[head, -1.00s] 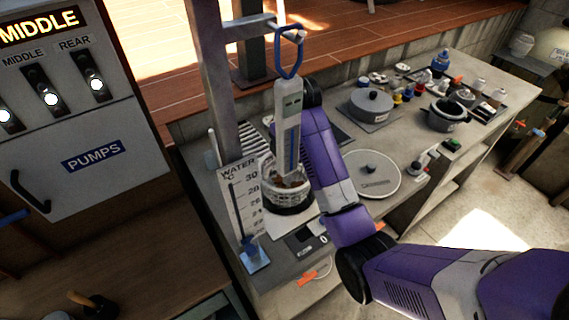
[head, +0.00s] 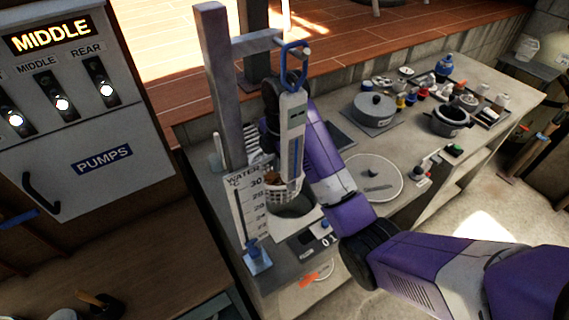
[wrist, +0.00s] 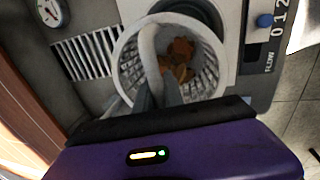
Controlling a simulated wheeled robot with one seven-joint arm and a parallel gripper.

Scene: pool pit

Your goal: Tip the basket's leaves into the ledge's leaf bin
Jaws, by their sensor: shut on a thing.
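The white slatted basket (head: 287,191) holds brown-orange leaves (wrist: 178,60). It hangs upright just above a round grey well (head: 296,206) in the ledge. In the wrist view, the fingers of my gripper (wrist: 158,88) are shut on the arched handle of the basket (wrist: 205,75), with the leaves inside. In the head view, my fingers are hidden behind a hanging thermometer. I cannot tell for sure which vessel is the leaf bin; an open dark pot (head: 447,121) with a pale label stands farther right on the ledge.
The thermometer (head: 291,135) hangs by a blue loop from a post (head: 216,80) close to my arm. A water gauge board (head: 247,205) stands left of the well. A round lid (head: 372,178), a lidded grey pot (head: 374,107) and several small bottles occupy the ledge to the right.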

